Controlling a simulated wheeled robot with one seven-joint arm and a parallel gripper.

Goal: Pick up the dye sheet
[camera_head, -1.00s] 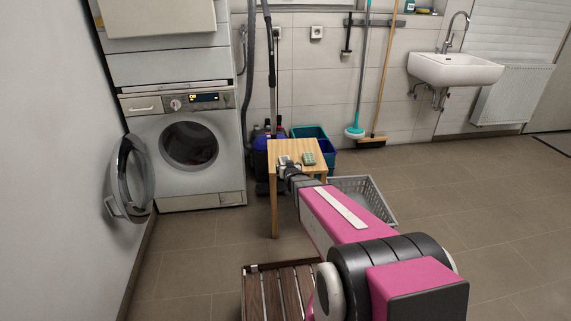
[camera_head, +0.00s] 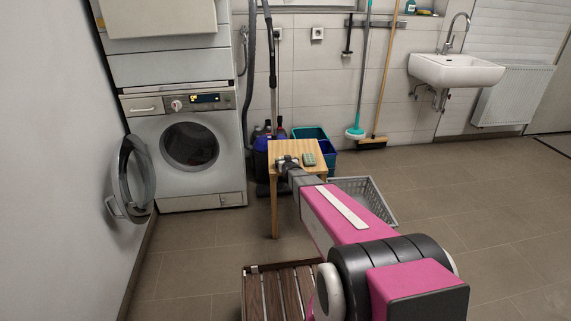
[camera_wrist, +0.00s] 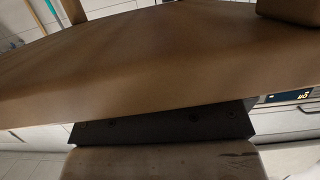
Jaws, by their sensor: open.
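A small grey-green object (camera_head: 309,159) lies on the light wooden table (camera_head: 288,148). It may be the dye sheet, but it is too small to tell. My gripper (camera_head: 283,162) is at the left front part of the table top, left of that object and apart from it. My arm hides part of the gripper and of the table. The wrist view shows a brown surface (camera_wrist: 130,60) very close, with a dark block (camera_wrist: 165,125) below it. The corner of a tan object (camera_wrist: 290,8) shows at the upper right. My gripper is open, with nothing seen between its fingers.
A washing machine (camera_head: 225,170) with its round door (camera_head: 133,178) open stands at the left. A grey basket (camera_head: 378,205) is on the floor right of the table. A slatted wooden piece (camera_head: 283,292) is in front. The floor at the right is clear.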

